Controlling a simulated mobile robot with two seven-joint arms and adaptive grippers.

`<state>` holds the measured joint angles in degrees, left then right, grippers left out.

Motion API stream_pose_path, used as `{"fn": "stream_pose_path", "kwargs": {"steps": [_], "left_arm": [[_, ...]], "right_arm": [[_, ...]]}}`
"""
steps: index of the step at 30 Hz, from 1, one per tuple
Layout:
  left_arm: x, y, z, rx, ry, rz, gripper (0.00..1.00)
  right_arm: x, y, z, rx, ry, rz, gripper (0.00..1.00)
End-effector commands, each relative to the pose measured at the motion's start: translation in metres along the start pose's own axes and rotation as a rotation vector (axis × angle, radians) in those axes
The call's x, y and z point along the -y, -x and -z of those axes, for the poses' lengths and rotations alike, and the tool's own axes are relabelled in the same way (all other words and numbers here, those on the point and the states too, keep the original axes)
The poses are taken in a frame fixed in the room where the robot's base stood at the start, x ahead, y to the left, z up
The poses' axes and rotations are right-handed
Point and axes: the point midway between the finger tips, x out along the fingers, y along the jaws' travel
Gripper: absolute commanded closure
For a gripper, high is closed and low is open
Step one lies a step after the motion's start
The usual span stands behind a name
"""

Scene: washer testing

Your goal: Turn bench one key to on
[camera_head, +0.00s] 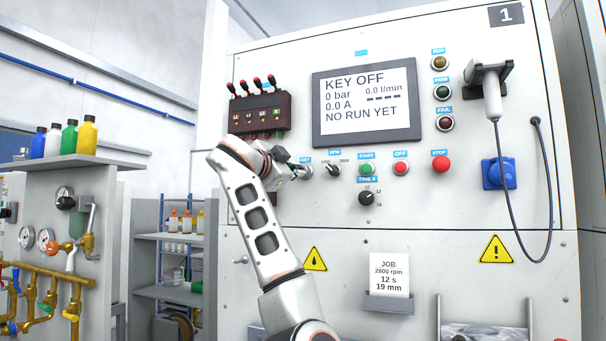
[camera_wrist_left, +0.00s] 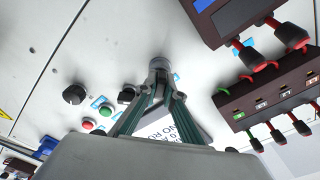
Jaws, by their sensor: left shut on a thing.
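The bench one panel carries a key switch under a blue KEY label (camera_head: 306,160). My left gripper (camera_head: 295,172) reaches the panel there and hides most of the switch. In the left wrist view its two fingers (camera_wrist_left: 160,88) converge and are shut on the key at the silver key switch (camera_wrist_left: 161,66). The key itself is mostly hidden between the fingertips, so its angle cannot be read. The display (camera_head: 367,106) reads KEY OFF, 0 bar, 0.0 A, NO RUN YET. My right gripper is not in view.
Right of the key are the RPM selector (camera_head: 333,169), green START button (camera_head: 367,168), red OFF button (camera_head: 401,168), red STOP button (camera_head: 441,164) and timer knob (camera_head: 366,198). A dark block with red-tipped leads (camera_head: 259,112) sits just above my gripper. A job card (camera_head: 389,275) hangs lower.

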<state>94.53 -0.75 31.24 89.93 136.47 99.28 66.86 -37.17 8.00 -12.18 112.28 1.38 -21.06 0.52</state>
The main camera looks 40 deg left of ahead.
Motion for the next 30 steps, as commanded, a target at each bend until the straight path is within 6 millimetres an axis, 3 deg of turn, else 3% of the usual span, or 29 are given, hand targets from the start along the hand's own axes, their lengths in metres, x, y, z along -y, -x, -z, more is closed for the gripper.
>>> {"fn": "stream_pose_path", "kwargs": {"steps": [11,21,30], "left_arm": [[0.0003,0.0000,0.0000,0.000,-0.057,-0.005,1.00],[0.0012,-0.0002,0.0000,0.000,-0.346,-0.028,1.00],[0.0014,-0.0001,0.0000,0.000,-0.367,-0.029,1.00]], "right_arm": [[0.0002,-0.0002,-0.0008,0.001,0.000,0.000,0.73],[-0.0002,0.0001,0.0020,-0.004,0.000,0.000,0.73],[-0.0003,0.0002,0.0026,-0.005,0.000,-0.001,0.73]]}}
